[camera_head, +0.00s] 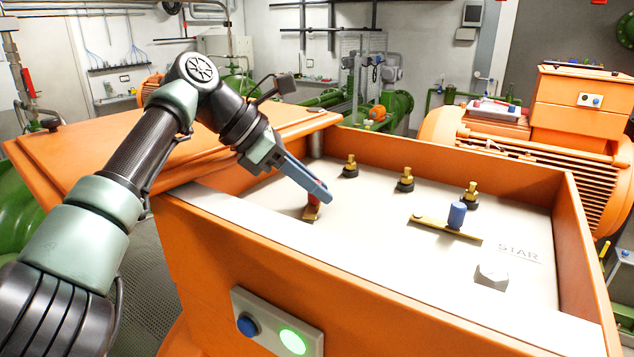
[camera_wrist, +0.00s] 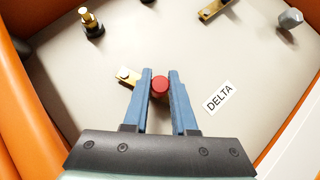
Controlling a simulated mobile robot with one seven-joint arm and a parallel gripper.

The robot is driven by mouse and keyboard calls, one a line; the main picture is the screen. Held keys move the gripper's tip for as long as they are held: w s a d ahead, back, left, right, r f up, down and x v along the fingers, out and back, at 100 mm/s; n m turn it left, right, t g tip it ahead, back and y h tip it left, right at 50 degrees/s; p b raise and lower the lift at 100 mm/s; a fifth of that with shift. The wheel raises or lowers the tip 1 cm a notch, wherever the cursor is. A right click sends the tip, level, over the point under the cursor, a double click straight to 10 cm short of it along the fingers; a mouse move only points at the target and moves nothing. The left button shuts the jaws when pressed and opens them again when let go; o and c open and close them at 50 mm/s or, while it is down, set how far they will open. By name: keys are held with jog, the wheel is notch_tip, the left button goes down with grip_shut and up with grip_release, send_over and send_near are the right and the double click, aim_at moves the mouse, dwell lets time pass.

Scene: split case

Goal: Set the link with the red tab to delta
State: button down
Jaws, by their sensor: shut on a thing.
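The red tab (camera_wrist: 160,86) sits between the two blue fingers of my gripper (camera_wrist: 160,76) in the wrist view, and the fingers are shut on it. Its brass link (camera_wrist: 127,76) pokes out left of the left finger; the rest is hidden. The DELTA label (camera_wrist: 220,97) lies on the pale floor of the case, right of the right finger. In the head view my gripper (camera_head: 322,196) reaches down into the orange case. The red tab (camera_head: 313,201) is partly covered there, with the brass link end (camera_head: 311,214) below it.
A second brass link (camera_head: 430,225) with a blue tab (camera_head: 457,214) lies to the right, near the STAR label (camera_head: 519,252). A grey hex piece (camera_head: 491,275) stands in front. Several brass studs, one here (camera_head: 405,180), line the back. Orange walls (camera_head: 400,310) enclose the case.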

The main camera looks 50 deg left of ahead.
dwell(0.4)
jog(key=c, duration=0.7)
grip_release()
jog(key=shift+r, duration=0.1)
